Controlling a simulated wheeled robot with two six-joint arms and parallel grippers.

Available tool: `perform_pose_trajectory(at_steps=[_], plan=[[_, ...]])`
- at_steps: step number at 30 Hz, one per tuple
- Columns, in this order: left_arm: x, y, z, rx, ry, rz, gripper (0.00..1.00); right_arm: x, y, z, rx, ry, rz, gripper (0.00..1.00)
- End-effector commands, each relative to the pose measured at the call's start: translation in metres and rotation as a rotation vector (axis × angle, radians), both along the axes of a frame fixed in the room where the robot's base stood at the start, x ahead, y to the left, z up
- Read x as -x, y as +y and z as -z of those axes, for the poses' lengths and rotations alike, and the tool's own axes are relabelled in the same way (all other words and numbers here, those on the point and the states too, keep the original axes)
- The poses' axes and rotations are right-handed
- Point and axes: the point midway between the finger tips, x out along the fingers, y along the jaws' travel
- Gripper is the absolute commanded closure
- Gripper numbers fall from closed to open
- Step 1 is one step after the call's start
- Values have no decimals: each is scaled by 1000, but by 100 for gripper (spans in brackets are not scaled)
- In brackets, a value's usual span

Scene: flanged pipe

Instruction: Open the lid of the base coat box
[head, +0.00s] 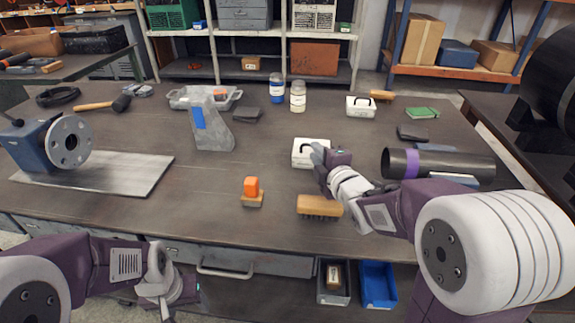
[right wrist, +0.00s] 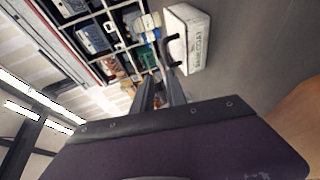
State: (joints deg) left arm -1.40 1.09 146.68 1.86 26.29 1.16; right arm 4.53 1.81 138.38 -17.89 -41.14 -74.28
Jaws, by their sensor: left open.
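The base coat box (head: 305,156) is a small white case with a black handle on the middle of the table. In the right wrist view its lettered side and dark handle (right wrist: 172,50) show, and the lid looks closed. My right gripper (head: 320,153) is at the box's right end, partly covering it. In the right wrist view its two dark fingers (right wrist: 161,85) lie close to the handle with a narrow gap between them; I cannot tell whether they touch it. My left gripper (head: 192,291) is open and empty, low in front of the table's front edge.
A wooden brush (head: 319,206) and an orange-topped block (head: 251,190) stand near the front. A dark pipe (head: 440,163) lies right of the box. A second white case (head: 360,106) and two jars (head: 298,96) are behind.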

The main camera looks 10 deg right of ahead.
Motion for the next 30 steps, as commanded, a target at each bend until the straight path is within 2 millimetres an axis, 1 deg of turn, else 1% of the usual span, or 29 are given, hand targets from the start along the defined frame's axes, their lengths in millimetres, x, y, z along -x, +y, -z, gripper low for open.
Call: perform_pose_trajectory(at_steps=[1, 2, 8, 10, 14, 18, 21, 25, 30], plan=[[0, 0, 13, 0, 0, 0, 38, 0, -2, 14, 0, 0, 4, 83], [0, 0, 15, 0, 0, 0, 38, 0, -2, 15, -1, 0, 5, 83], [0, 0, 15, 0, -1, 0, 38, 0, -4, 16, -1, 2, 8, 83], [0, 0, 15, 0, -1, 0, 38, -4, -3, 16, -2, 3, 8, 83], [0, 0, 17, 0, -1, 0, 38, -26, 0, 22, -3, 5, 8, 83], [0, 0, 18, 0, 0, 0, 38, -55, 3, 27, -3, 4, 8, 83], [0, 0, 19, 0, 0, 0, 38, -72, 5, 30, -2, 4, 7, 83], [0, 0, 19, 0, 0, 0, 38, -85, 7, 32, -2, 3, 8, 83], [0, 0, 19, 0, 0, 0, 38, -89, 7, 32, -2, 3, 8, 83]])
